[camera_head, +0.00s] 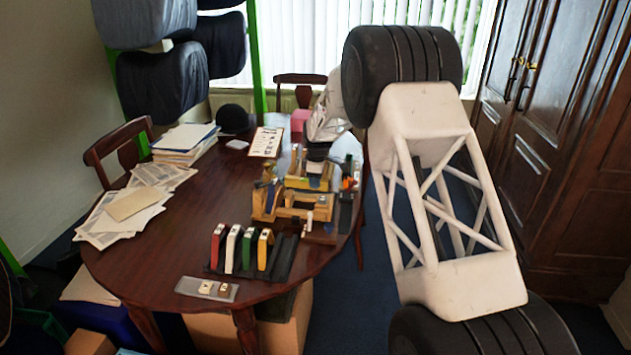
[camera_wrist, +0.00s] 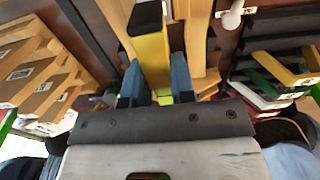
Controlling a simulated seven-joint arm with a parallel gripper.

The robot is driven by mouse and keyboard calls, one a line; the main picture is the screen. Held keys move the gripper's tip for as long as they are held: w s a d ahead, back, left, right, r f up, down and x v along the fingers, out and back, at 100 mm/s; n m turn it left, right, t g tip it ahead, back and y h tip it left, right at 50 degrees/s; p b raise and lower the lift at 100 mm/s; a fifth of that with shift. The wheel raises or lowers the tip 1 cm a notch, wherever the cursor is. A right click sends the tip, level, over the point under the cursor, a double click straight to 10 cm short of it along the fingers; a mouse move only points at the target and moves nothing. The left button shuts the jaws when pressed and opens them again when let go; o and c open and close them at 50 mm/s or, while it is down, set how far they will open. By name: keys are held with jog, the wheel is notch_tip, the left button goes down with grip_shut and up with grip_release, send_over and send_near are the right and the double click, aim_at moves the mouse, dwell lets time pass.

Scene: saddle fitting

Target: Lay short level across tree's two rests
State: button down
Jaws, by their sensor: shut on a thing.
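A yellow bar with a black end cap (camera_wrist: 152,50), which looks like the short level, sits between the blue fingers of my gripper (camera_wrist: 156,82). My gripper is shut on it. In the head view the level (camera_head: 312,184) is small and partly hidden by my gripper (camera_head: 314,172). The wooden tree (camera_head: 290,213) stands on the table just in front of the gripper. Its pale wooden rails also show beside and beyond the level in the wrist view (camera_wrist: 196,35). I cannot tell whether the level touches the rests.
A black rack (camera_head: 285,262) with red, white, green and yellow-topped pieces stands toward the table's front. A clear tray (camera_head: 207,289) lies at the front edge. Papers (camera_head: 135,203) lie on the left of the table (camera_head: 205,205). A white knob (camera_wrist: 231,19) is near the rails.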

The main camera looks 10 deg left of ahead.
jog(key=shift+f, duration=1.6)
dwell(2.0)
dwell(0.6)
jog(key=shift+c, duration=2.4)
grip_release()
jog(key=shift+r, duration=0.1)
jog(key=shift+r, duration=2.45)
jog(key=shift+r, duration=0.1)
jog(key=shift+r, duration=1.4)
